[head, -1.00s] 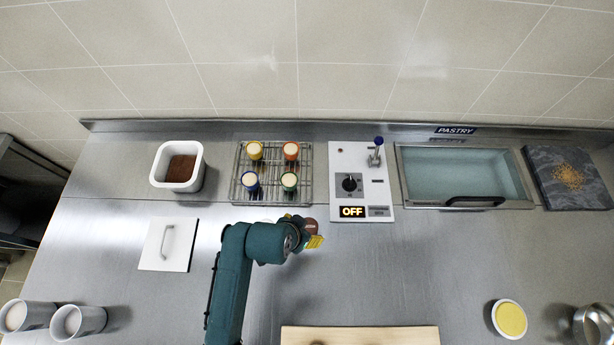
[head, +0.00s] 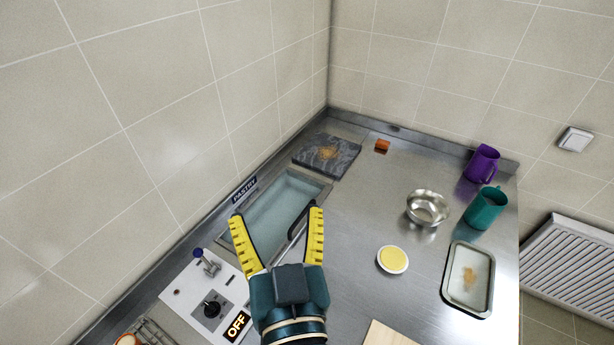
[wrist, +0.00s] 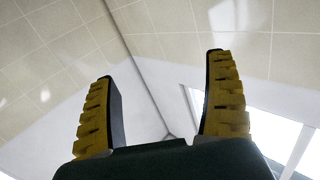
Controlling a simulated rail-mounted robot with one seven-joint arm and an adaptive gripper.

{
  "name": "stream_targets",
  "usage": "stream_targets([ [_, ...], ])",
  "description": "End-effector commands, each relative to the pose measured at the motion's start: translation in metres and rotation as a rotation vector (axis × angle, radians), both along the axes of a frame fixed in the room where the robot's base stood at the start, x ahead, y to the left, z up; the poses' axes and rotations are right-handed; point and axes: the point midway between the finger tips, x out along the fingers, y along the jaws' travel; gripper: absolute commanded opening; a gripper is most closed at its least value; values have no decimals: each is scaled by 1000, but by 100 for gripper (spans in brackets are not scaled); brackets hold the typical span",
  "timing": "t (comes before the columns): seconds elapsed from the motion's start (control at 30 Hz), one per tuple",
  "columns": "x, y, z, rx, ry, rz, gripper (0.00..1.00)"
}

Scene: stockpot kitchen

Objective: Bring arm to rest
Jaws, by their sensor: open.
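My gripper (head: 277,215) is raised above the steel counter in the head view, with its two yellow-padded fingers spread apart and nothing between them. From the head camera its fingers overlap the glass-lidded pastry well (head: 270,220). In the wrist view my gripper (wrist: 163,95) also shows open and empty, with only tiled walls and a white ceiling beyond the fingers.
A control panel (head: 185,290) reading OFF, with a blue-tipped lever, lies at lower left. A slate slab (head: 340,165), orange block (head: 382,146), metal bowl (head: 427,208), purple mug (head: 482,164), teal mug (head: 486,209), yellow-topped dish (head: 392,260) and shallow tray (head: 457,302) stand on the counter.

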Motion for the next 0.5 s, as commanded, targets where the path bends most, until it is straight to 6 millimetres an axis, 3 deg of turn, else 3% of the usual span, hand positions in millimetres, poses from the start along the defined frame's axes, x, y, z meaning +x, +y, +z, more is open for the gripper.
stream_targets([
  [0.03, -9, -30, 38, -8, -108, -55, 86],
  [0.1, -26, -59, 78, -28, -230, -112, 86],
  [0.2, -44, -82, 111, -54, -333, -163, 86],
  [0.3, -51, -88, 121, -64, -367, -179, 86],
  [0.5, -50, -88, 120, -63, -365, -176, 86],
])
